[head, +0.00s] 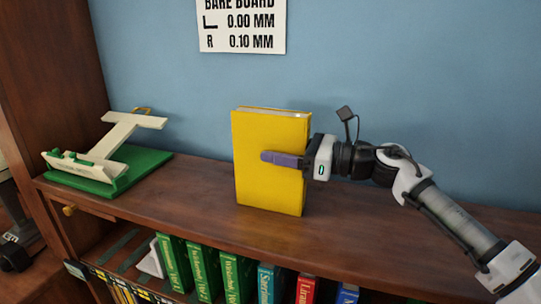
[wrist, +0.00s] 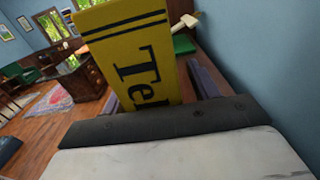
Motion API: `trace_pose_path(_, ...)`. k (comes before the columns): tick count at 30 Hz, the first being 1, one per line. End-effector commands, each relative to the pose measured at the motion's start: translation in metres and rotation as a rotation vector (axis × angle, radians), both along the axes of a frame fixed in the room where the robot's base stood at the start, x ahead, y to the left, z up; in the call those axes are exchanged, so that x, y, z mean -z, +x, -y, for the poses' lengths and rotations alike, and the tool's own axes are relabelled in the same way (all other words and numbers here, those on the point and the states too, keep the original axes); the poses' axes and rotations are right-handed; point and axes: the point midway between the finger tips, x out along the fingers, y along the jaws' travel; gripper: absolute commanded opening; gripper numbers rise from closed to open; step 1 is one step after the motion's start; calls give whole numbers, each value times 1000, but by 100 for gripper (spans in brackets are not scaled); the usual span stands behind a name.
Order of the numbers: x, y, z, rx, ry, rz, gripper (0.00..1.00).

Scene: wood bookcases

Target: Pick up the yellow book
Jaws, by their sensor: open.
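The yellow book (head: 256,190) stands upright on the bookcase top (head: 400,235), with its cover toward the head camera. My gripper (head: 275,157) reaches in from the right at about mid-height of the book. One purple finger lies in front of the cover; the other is hidden behind the book. In the wrist view the book (wrist: 125,45) rises between the two fingers, its spine showing black stripes and part of a title. The gripper (wrist: 155,82) is open around the book, with a gap visible at the right finger.
A green-based stand with a cream frame (head: 120,155) is at the left on the bookcase top. The blue wall (head: 400,60) is close behind. The top is clear at right, beneath my arm.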

Motion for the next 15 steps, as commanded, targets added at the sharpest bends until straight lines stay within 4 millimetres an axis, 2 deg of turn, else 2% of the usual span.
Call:
trace_pose_path(5,1,0,0,0,0,0,60)
trace_pose_path(15,0,0,0,0,0,0,16)
